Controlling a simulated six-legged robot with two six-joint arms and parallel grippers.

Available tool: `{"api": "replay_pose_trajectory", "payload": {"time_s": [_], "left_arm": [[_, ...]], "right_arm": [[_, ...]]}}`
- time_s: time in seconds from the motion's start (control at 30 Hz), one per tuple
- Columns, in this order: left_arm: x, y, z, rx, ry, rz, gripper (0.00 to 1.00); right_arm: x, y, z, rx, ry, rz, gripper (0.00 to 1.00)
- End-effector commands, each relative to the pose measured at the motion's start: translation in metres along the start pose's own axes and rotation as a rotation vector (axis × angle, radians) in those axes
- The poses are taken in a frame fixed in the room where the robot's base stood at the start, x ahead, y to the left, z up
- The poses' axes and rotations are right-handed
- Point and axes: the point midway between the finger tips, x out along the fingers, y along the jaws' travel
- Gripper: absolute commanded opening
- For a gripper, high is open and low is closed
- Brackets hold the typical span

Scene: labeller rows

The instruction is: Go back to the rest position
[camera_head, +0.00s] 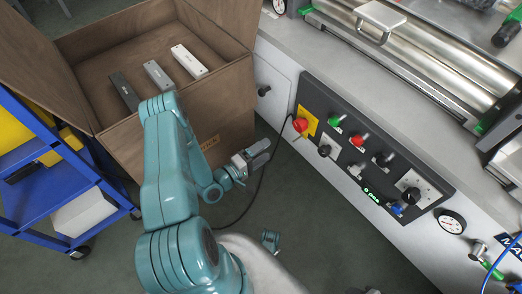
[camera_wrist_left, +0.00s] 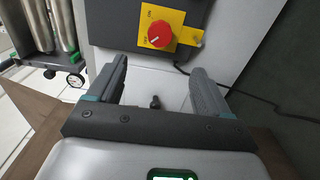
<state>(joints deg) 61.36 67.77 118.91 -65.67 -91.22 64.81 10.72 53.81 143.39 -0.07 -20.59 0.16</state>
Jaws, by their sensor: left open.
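My left arm reaches in from the lower left in the head view. Its gripper (camera_head: 262,150) hangs in front of the white machine, to the right of the cardboard box. In the left wrist view the two dark fingers of the left gripper (camera_wrist_left: 160,78) stand wide apart. Nothing is between them. A small black knob on the white panel shows in the gap behind them. My right gripper is not seen in either view.
The open cardboard box (camera_head: 103,97) holds several oblong items. A blue cart (camera_head: 52,192) stands at the left. The machine's control panel (camera_head: 345,165) carries a red knob on a yellow plate (camera_head: 303,124); this knob (camera_wrist_left: 160,33) also shows in the wrist view.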

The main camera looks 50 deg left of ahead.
Motion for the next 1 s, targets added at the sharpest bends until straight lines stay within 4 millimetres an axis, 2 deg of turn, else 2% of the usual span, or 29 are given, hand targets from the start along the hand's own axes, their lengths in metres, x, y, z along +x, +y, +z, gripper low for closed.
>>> {"api": "replay_pose_trajectory", "payload": {"time_s": [0.17, 0.67, 0.77, 0.83, 0.93, 1.0], "left_arm": [[-0.005, 0.0, 0.0, 0.0, -0.001, 0.001, 0.79], [-0.001, 0.001, 0.004, 0.0, -0.012, 0.004, 0.79], [0.02, 0.014, 0.025, 0.012, -0.083, 0.034, 0.79], [0.045, 0.033, 0.056, 0.026, -0.175, 0.073, 0.79], [0.081, 0.063, 0.118, 0.036, -0.3, 0.071, 0.79], [0.097, 0.063, 0.162, 0.103, -0.362, -0.031, 0.79]], "right_arm": [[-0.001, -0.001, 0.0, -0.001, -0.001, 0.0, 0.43], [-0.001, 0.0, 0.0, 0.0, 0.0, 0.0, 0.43], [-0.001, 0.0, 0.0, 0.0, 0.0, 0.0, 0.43], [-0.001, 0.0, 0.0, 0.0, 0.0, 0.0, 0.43], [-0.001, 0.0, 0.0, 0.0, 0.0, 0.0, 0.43], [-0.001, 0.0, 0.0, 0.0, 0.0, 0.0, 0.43]]}}
